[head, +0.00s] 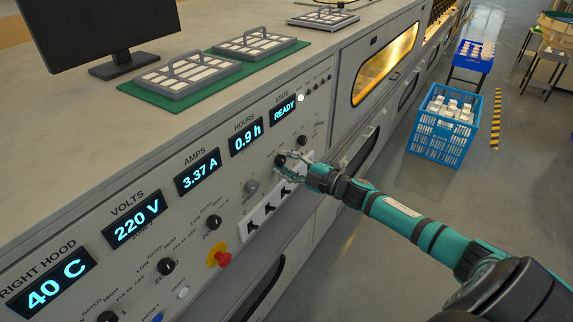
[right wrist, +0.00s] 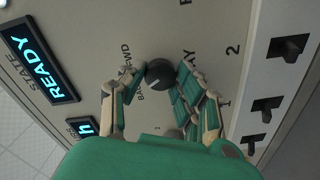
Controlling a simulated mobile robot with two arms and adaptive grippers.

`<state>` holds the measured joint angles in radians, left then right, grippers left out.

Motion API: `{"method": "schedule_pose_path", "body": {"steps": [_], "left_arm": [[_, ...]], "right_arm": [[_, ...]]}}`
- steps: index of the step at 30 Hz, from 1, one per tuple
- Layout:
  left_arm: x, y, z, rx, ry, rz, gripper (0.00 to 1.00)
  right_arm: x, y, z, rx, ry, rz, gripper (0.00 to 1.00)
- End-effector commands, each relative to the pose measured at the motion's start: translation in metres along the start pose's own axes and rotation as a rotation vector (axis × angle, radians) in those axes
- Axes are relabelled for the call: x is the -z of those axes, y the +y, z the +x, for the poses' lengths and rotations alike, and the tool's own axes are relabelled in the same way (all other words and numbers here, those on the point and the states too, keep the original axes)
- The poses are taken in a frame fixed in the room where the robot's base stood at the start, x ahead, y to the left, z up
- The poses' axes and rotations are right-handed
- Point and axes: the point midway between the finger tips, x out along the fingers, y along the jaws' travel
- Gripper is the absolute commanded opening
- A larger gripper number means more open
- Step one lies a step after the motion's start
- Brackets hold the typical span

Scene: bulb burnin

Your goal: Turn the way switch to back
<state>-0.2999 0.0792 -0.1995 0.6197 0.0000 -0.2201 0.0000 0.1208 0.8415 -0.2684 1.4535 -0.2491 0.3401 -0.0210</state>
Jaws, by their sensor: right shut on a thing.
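The way switch is a round black knob (right wrist: 159,74) on the grey control panel, with WAY lettering partly hidden beside it. In the right wrist view its pale mark points down and left, roughly toward the partly covered BACK lettering; the FWD lettering lies to its left. In the head view the right gripper (head: 284,165) reaches the panel from the right, below the READY display (head: 284,109). The left gripper does not show.
A white strip with black switches (head: 268,208) lies just below the gripper. A red emergency button (head: 223,258) and other knobs are further left. A blue crate (head: 437,135) stands on the floor at right. Trays (head: 187,76) rest on a green mat on top.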

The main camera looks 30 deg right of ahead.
Motion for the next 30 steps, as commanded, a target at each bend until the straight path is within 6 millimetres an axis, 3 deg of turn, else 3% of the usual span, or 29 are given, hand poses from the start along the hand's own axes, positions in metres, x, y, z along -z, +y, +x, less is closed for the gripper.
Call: {"method": "schedule_pose_path", "body": {"steps": [17, 18, 21, 23, 30], "left_arm": [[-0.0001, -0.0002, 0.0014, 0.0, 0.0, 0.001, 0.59], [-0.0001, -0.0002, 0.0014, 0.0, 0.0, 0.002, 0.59], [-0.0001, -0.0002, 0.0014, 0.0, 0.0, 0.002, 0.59], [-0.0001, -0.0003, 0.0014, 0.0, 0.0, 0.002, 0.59], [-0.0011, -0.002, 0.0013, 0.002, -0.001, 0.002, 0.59]], "right_arm": [[0.0002, -0.0007, -0.0001, 0.001, 0.0, -0.038, 0.0], [0.0002, -0.0007, -0.0001, 0.001, 0.0, -0.038, 0.33], [0.0002, -0.0007, -0.0001, 0.001, 0.0, -0.038, 0.46], [0.0001, -0.0007, -0.0001, 0.001, 0.0, -0.037, 0.54], [0.0001, -0.0004, -0.0002, 0.001, 0.0, -0.036, 0.55]]}}
